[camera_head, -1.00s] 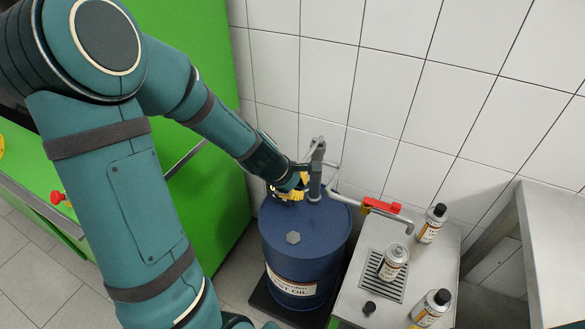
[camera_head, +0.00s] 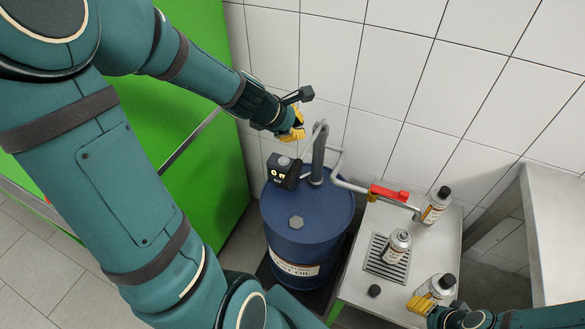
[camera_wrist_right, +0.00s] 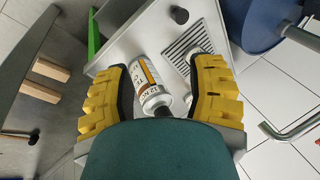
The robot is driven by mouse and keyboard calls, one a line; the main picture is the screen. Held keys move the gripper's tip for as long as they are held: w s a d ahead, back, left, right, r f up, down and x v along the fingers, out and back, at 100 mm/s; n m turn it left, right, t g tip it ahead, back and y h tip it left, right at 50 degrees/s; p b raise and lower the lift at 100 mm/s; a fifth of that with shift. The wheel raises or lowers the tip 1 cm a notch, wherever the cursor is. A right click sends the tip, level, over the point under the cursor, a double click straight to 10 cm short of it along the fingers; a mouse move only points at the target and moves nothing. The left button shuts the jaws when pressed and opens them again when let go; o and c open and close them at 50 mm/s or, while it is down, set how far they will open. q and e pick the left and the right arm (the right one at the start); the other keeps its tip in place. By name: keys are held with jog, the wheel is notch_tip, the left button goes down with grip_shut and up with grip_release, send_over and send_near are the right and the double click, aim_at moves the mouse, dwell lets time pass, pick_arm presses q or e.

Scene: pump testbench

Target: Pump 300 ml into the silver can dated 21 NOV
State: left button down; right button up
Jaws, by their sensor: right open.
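A silver can (camera_head: 397,246) without a black cap stands on the grate below the spout (camera_head: 416,212). Two black-topped silver cans stand on the bench, one behind (camera_head: 435,207) and one in front (camera_head: 440,284). I cannot read their dates. My right gripper (camera_wrist_right: 160,85) is open, with its yellow fingers on either side of a labelled can (camera_wrist_right: 150,78), apparently the front one. It also shows in the head view (camera_head: 420,304). My left gripper (camera_head: 297,127) is beside the upper end of the pump lever; its jaw state is unclear. The pump (camera_head: 318,155) stands on the blue drum (camera_head: 300,215).
A dark display box (camera_head: 283,171) sits by the pump, showing partly blurred characters. A black cap (camera_head: 374,291) lies at the bench's front left. A grey table (camera_head: 555,235) stands at the right.

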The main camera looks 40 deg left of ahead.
aim_at(294, 166)
pick_arm(q)
jog(key=shift+f, duration=0.2)
pick_arm(e)
jog(key=shift+f, duration=0.15)
pick_arm(q)
jog(key=f+b, duration=0.2)
jog(key=b, duration=0.1)
jog(key=f+b, duration=0.3)
jog(key=s+f+b, duration=0.1)
jog(key=f+b, duration=0.2)
jog(key=shift+d+f, duration=0.15)
jog(key=shift+f, duration=0.1)
pick_arm(e)
notch_tip(294, 166, down, 9)
jog(key=s, duration=0.2)
jog(key=shift+a+g, duration=0.25)
jog(key=shift+g, duration=0.05)
pick_arm(q)
jog(key=c, duration=1.7)
grip_release()
pick_arm(e)
jog(key=shift+s+r, duration=0.1)
jog(key=shift+r, duration=0.1)
pick_arm(q)
grip_shut()
pick_arm(e)
jog(key=shift+f, duration=0.15)
